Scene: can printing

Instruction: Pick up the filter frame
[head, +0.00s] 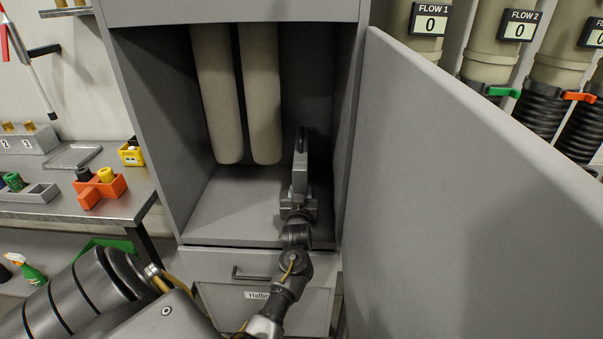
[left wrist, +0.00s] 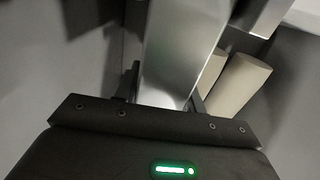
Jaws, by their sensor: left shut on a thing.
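The filter frame (head: 300,165) is a grey, narrow upright piece inside the open cabinet, right of two hanging beige tubes. My left gripper (head: 298,208) reaches into the cabinet from the front and is shut on its lower end. In the left wrist view the frame (left wrist: 180,55) shows as a broad metallic bar rising between the fingers of my left gripper (left wrist: 165,95). The frame's far side is hidden, and I cannot tell whether it touches the cabinet floor. My right gripper is not in view.
The beige tubes (head: 234,95) hang close to the frame's left. The cabinet's open door (head: 460,190) stands at the right, and a drawer (head: 262,285) lies below. A side table (head: 75,205) at the left holds an orange holder (head: 100,188) and small containers.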

